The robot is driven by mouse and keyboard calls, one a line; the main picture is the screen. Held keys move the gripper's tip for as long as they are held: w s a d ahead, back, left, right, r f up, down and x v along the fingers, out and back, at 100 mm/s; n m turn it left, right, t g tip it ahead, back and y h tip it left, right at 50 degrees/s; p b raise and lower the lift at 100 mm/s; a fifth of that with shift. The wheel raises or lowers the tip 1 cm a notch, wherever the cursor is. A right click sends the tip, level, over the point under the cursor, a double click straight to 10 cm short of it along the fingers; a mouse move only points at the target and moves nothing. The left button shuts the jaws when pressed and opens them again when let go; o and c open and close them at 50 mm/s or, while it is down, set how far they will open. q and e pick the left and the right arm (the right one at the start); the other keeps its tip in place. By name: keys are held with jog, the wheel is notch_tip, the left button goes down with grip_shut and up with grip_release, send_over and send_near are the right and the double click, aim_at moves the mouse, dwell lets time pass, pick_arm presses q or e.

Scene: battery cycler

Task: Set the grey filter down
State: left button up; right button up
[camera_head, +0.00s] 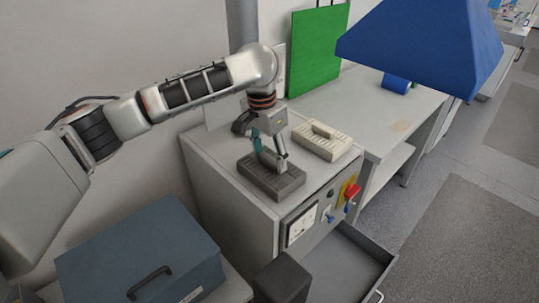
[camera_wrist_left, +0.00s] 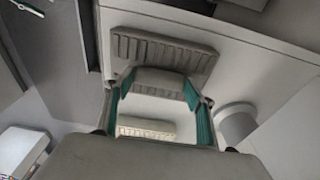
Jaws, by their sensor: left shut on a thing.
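The grey filter (camera_head: 262,184) is a dark grey slotted block at the left side of the light grey cabinet's top (camera_head: 222,150). My left gripper (camera_head: 272,162) points down and is shut on the filter's raised handle. In the left wrist view, the handle (camera_wrist_left: 158,81) sits between the two teal-lined fingers, with the slotted body (camera_wrist_left: 160,48) behind it. The filter looks level and at or very close to the cabinet top; I cannot tell whether it touches. My right gripper is not in view.
A cream filter (camera_head: 322,141) lies at the right on the cabinet top. The front has a red switch (camera_head: 352,191) and an open drawer (camera_head: 345,265). A blue case (camera_head: 140,250) stands at lower left.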

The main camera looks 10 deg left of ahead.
aim_at(265, 170)
pick_arm(q)
jog(key=shift+f, duration=0.1)
jog(key=o, duration=1.8)
jog(key=shift+o, duration=0.2)
notch_tip(265, 170, up, 12)
jog(key=s, duration=0.1)
jog(key=shift+s+a, duration=0.15)
jog(key=shift+a, duration=0.25)
